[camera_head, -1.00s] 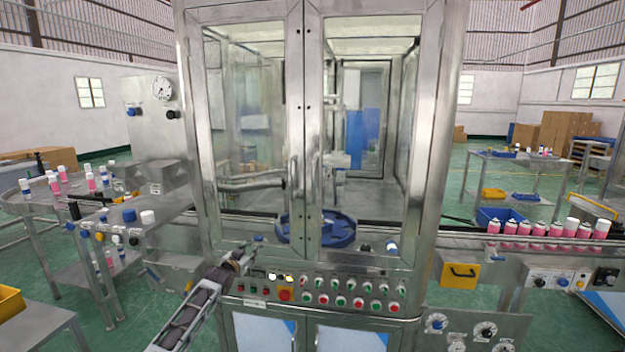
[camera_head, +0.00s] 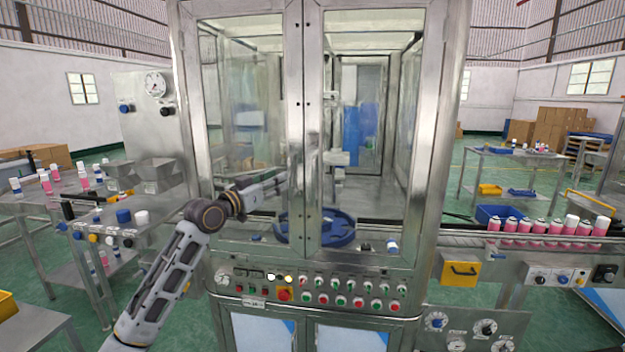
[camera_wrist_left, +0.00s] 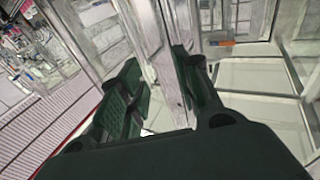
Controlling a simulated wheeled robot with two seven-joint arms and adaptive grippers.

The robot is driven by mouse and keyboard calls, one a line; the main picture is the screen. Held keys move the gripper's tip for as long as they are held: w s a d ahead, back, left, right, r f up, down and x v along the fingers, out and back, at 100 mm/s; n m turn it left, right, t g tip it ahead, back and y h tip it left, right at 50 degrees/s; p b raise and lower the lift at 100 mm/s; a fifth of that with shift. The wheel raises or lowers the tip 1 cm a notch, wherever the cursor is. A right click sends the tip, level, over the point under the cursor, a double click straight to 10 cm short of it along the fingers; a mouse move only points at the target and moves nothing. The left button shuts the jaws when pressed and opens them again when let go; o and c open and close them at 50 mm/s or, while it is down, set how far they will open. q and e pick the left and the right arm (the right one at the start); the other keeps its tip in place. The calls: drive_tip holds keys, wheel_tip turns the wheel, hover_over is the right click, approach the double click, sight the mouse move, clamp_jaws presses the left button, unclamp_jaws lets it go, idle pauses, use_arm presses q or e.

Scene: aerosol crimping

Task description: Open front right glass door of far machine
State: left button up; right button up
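The machine's front right glass door (camera_head: 372,120) is closed in its metal frame. Its upright handle (camera_head: 313,172) is on the door's left stile, beside the left door (camera_head: 245,110). My left arm reaches up from the lower left across the left door. My left gripper (camera_head: 278,181) is near the two door handles at the centre. In the left wrist view its dark green fingers (camera_wrist_left: 157,60) are apart, with bright upright metal beyond the gap. I cannot tell whether a handle is between them. My right gripper is not in view.
A button panel (camera_head: 320,290) runs below the doors. A blue round fixture (camera_head: 335,228) is inside. A conveyor with pink cans (camera_head: 545,228) stands at right, and a side table (camera_head: 60,200) with cans at left.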

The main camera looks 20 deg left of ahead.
use_arm(q)
drive_tip(key=shift+s+d+f+m+g+h, duration=0.25)
drive_tip(key=shift+d+f+m+g+h, duration=0.1)
drive_tip(key=shift+d+f+g, duration=0.25)
drive_tip(key=shift+s+d+f+m+g+h, duration=0.25)
drive_tip(key=shift+d+f+g+h, duration=0.1)
drive_tip(key=shift+d, duration=0.3)
